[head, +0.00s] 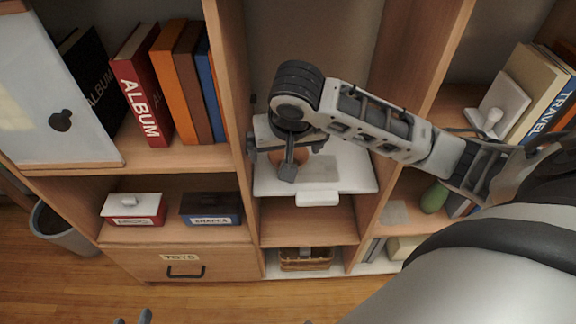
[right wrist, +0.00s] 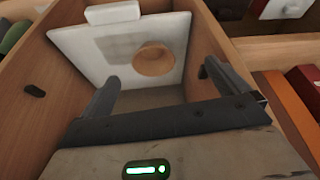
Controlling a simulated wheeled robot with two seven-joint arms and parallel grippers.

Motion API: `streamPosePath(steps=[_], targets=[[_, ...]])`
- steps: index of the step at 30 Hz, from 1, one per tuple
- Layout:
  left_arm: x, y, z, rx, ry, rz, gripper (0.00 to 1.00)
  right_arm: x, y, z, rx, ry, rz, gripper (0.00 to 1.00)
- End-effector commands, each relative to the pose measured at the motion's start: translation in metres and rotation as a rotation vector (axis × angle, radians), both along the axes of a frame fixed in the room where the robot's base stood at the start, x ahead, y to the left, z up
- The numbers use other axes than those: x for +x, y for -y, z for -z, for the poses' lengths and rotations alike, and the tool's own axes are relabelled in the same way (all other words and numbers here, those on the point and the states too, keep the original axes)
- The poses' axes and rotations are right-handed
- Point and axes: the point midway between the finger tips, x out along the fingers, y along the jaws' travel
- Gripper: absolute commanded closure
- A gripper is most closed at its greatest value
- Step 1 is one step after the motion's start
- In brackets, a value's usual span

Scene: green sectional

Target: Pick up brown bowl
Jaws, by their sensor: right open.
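The brown bowl (right wrist: 155,60) stands on a white board (right wrist: 100,50) inside a shelf compartment in the right wrist view. In the head view only a brown sliver of the bowl (head: 301,156) shows behind my right gripper (head: 287,160); the white board (head: 350,180) is there too. My right gripper also shows in the right wrist view (right wrist: 160,75). Its two fingers are spread wide, with the bowl beyond their tips and nothing between them. Only small tips of my left gripper (head: 133,319) show at the bottom edge of the head view; its jaws are unclear.
Wooden walls (head: 232,80) stand close on both sides of the compartment. Books and albums (head: 140,85) fill the left shelf, with small lidded boxes (head: 134,209) below. A wicker basket (head: 306,259) sits low in the middle. Books (head: 540,90) stand on the right shelf.

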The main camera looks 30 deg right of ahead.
Motion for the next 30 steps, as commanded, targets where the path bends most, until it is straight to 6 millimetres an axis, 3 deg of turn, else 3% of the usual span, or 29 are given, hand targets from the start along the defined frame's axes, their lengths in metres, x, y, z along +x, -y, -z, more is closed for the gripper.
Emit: streamPosePath(steps=[3, 7, 19, 30], targets=[[-0.001, 0.000, -0.002, 0.000, -0.001, -0.001, 0.64, 0.011, 0.019, -0.017, -0.020, 0.012, 0.102, 0.00], [-0.001, -0.001, 0.000, 0.001, 0.000, -0.002, 0.64, 0.017, 0.028, -0.017, -0.023, 0.014, 0.153, 0.00], [0.002, -0.001, 0.009, 0.006, 0.024, -0.001, 0.64, 0.043, 0.045, 0.057, -0.024, 0.013, 0.159, 0.00], [0.003, 0.000, 0.011, 0.007, 0.035, 0.002, 0.64, 0.057, 0.050, 0.087, -0.021, 0.015, 0.156, 0.00]])
